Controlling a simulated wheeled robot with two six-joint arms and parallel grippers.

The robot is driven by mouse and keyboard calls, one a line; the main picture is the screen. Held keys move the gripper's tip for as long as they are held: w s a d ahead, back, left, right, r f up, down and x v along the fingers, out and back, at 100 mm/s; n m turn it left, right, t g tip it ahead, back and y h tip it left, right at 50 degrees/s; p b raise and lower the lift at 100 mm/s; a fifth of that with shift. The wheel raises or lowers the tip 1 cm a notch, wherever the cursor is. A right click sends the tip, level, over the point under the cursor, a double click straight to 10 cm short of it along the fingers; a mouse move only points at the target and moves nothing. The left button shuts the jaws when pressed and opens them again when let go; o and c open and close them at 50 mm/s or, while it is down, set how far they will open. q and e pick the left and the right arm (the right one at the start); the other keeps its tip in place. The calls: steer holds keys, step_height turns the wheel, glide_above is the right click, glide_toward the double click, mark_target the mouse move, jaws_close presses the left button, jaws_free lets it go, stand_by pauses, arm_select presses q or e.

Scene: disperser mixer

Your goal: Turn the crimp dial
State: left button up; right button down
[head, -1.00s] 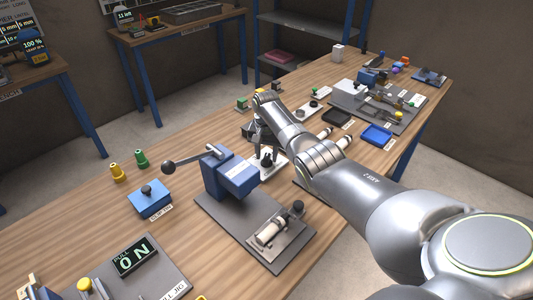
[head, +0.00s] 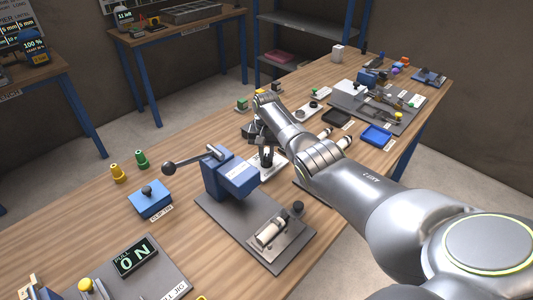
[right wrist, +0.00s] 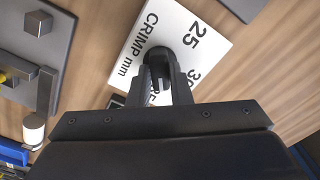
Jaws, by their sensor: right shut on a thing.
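The crimp dial is a white plate (right wrist: 137,52) marked "CRIMP mm", with the numbers 25 and 30 and a partly covered one. A black knob (right wrist: 186,57) stands on it. In the head view the white plate (head: 279,163) lies on the bench, just behind the blue press. My right gripper (head: 266,157) points down onto the dial, with its fingers (right wrist: 170,75) shut on the knob. The fingers and palm hide part of the knob and the plate's lower markings. My left gripper is not in view.
The blue press (head: 228,178) with its ball-ended lever (head: 169,165) stands close to the dial. A blue box (head: 150,200) with a black knob sits at left. Black (head: 337,117) and blue (head: 377,134) trays lie to the right. Bare wood lies left of the dial.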

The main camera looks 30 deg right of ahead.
mark_target(267, 157)
steer(key=n+p, duration=0.1)
steer(key=n, duration=0.4)
steer(key=shift+r, duration=0.1)
steer(key=n, duration=0.5)
steer(key=shift+p, duration=0.3)
steer(key=shift+w+n, duration=0.1)
steer(key=shift+n, duration=0.2)
steer(key=c, duration=1.3)
jaws_free()
steer(key=shift+r, duration=0.45)
step_height(267, 157, up, 16)
steer(key=shift+r+b, duration=0.2)
steer(key=shift+b, duration=0.45)
